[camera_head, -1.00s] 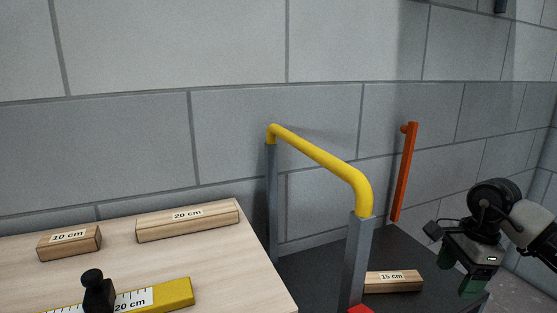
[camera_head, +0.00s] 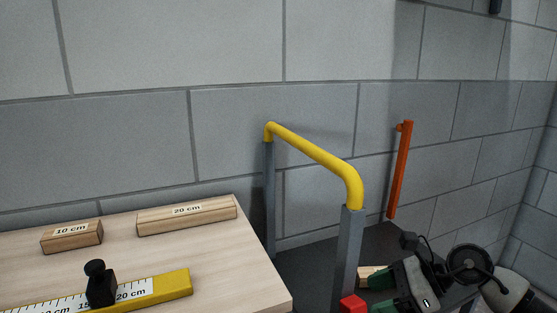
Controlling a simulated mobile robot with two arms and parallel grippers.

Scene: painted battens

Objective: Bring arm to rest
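My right gripper (camera_head: 381,294) is low at the right, over the dark surface beyond the yellow-topped frame. Its green fingers point left, and its opening cannot be made out. A short wooden batten (camera_head: 370,273) lies on the dark surface, partly hidden behind the gripper; its label is covered. I cannot tell whether the gripper touches it. My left gripper is not in view.
The wooden table (camera_head: 235,265) bears a 10 cm batten (camera_head: 71,236), a 20 cm batten (camera_head: 186,215) and a yellow ruler (camera_head: 172,284) with a black slider (camera_head: 100,284). A yellow bar (camera_head: 312,159) on grey posts stands beside it. An orange bar (camera_head: 401,170) is on the wall.

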